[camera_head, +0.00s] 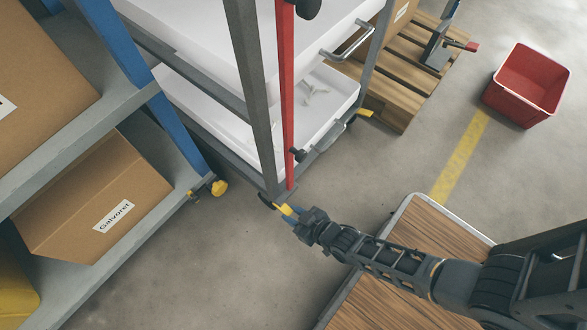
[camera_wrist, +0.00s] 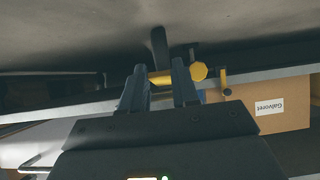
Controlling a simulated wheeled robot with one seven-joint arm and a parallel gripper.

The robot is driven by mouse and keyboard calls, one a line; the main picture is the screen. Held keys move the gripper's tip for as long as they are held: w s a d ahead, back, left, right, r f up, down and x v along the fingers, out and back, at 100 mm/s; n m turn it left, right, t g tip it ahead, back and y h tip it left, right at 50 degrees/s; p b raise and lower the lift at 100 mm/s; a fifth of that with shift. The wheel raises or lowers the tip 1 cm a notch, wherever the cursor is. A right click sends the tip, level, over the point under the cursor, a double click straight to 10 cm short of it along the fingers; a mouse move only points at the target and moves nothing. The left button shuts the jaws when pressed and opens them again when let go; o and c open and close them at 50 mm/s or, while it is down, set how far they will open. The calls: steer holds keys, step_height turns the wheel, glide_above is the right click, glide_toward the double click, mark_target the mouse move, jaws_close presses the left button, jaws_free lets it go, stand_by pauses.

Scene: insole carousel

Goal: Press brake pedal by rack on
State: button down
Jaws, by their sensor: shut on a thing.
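The rack (camera_head: 250,80) stands at the centre of the head view, with white trays, grey posts and a red upright. A yellow brake pedal (camera_head: 285,209) shows at the foot of its near corner, by a dark castor (camera_head: 266,202). My gripper (camera_head: 291,214) is at this pedal, low by the floor. In the wrist view a yellow bar (camera_wrist: 160,77) lies between my two fingers, and my gripper (camera_wrist: 158,78) is shut on it. The fingers hide part of the pedal, and its tilt is hard to tell.
A blue and grey shelf (camera_head: 165,125) with cardboard boxes stands at the left, with another yellow pedal (camera_head: 218,187) at its foot. A wooden-topped surface (camera_head: 385,300) lies under my arm. A red bin (camera_head: 525,85) and a pallet (camera_head: 390,75) stand behind. The floor between is clear.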

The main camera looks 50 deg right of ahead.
steer(key=shift+f, duration=0.15)
stand_by(0.4)
steer(key=c, duration=0.8)
jaws_free()
steer(key=shift+c, duration=0.2)
steer(key=p+v, duration=0.3)
steer(key=v, duration=0.4)
steer(key=shift+s+p, duration=0.3)
steer(key=shift+s, duration=0.1)
